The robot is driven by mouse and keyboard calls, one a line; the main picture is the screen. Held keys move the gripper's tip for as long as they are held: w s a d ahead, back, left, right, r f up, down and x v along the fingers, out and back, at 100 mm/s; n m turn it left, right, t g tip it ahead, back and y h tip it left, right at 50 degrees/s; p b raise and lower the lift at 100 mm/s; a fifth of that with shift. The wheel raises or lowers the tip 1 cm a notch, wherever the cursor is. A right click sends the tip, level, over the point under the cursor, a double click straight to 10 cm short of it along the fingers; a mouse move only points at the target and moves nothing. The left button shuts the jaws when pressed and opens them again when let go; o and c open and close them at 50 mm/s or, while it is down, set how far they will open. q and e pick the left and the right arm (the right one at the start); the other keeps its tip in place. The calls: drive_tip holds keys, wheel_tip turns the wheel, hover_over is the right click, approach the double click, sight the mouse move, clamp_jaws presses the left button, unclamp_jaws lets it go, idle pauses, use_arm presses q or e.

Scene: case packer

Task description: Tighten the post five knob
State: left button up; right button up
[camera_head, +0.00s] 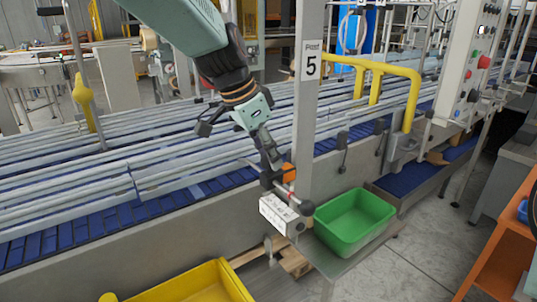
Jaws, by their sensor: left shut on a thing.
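The post (309,100) is a grey upright with a "Post 5" sign (312,60), standing at the conveyor's near side. My left gripper (272,160) reaches down from the top, just left of the post. Its fingers are shut on the post five knob, which is mostly hidden between them. An orange part (289,172) shows beside the fingertips, against the post. Just below are a dark clamp with a thin rod and a white labelled block (279,214). My right gripper is not in view.
A green bin (356,222) sits on a shelf right of the post. A yellow bin (195,285) is at the bottom. The railed conveyor (60,230) runs behind. A yellow guard rail (414,95) and a control panel (468,65) stand to the right.

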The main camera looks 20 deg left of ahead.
use_arm(q)
drive_tip(key=m+g, duration=0.1)
drive_tip(key=m, duration=0.2)
drive_tip(key=shift+a+f+m+h, duration=0.1)
drive_tip(key=shift+f+m+h, duration=0.05)
drive_tip(key=shift+m+h, duration=0.25)
drive_tip(key=shift+w+m+g+p, duration=0.1)
drive_tip(key=shift+m+g+p, duration=0.8)
drive_tip(key=shift+m, duration=0.9)
drive_tip(key=o, duration=1.2)
drive_tip(key=shift+c, duration=0.2)
drive_tip(key=shift+w+a+r, duration=0.1)
drive_tip(key=shift+r, duration=0.25)
drive_tip(key=v, duration=1.1)
drive_tip(key=shift+a+h, duration=0.3)
